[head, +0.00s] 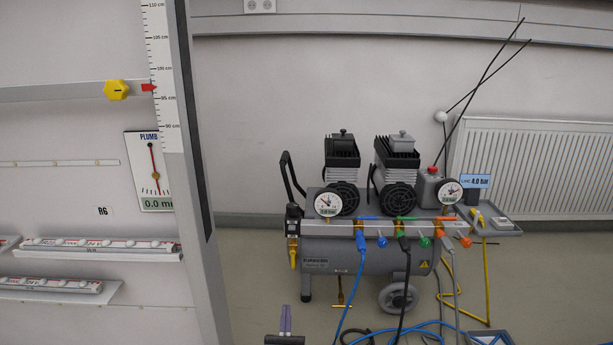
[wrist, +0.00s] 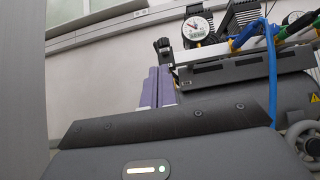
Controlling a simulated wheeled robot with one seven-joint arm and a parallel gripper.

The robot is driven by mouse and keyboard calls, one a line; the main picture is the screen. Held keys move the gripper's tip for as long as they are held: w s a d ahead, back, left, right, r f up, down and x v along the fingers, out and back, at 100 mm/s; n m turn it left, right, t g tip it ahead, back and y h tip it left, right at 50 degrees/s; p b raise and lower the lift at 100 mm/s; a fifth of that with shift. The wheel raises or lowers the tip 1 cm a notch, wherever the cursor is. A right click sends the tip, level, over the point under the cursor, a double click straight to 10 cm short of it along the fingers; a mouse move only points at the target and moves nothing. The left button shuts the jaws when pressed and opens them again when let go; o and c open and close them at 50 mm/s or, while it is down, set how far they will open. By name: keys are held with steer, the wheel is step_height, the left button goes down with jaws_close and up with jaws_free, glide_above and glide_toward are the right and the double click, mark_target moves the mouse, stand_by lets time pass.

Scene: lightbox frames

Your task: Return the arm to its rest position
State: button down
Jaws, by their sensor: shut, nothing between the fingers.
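My gripper (head: 285,308) shows at the bottom edge of the head view, its two purple fingers pointing up and side by side. In the wrist view the purple fingers (wrist: 158,72) stand together with nothing seen between them, so it is shut and empty. It appears in front of and left of the lower part of the compressor (head: 340,262), with no contact visible. Most of my arm is out of the head view.
The compressor carries gauges, coloured valves and a blue hose (head: 361,270) hanging down. More hoses lie on the floor at lower right. A grey upright post (head: 193,150) and shelves (head: 95,252) stand at left. A white radiator (head: 535,165) is on the back wall.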

steer(key=s+d+r+m+g+h+p, duration=0.1)
steer(key=d+r+m+g+h, duration=0.3)
steer(key=d+m+g+h, duration=0.3)
steer(key=s+d+r+m+g+h, duration=0.1)
steer(key=d+r+m+g+h, duration=0.45)
steer(key=d+m, duration=0.25)
steer(key=s+d+r+m+g+h+p, duration=0.1)
steer(key=s+d+r+m+g+h, duration=0.1)
steer(key=d+r+m+g+h, duration=0.4)
steer(key=s+d+m+g+y, duration=0.3)
steer(key=s+d+m+g, duration=0.4)
steer(key=d+g, duration=0.1)
steer(key=s+a+r+m+t+y+p, duration=0.2)
steer(key=s+r+y, duration=0.6)
steer(key=s, duration=0.5)
steer(key=s+a+r+m+t+y+p, duration=0.3)
steer(key=s+a+r+m+y, duration=0.2)
steer(key=s+r+y, duration=0.3)
steer(key=s+r, duration=0.3)
steer(key=s, duration=0.3)
steer(key=shift+a+m, duration=0.3)
steer(key=shift+a, duration=0.1)
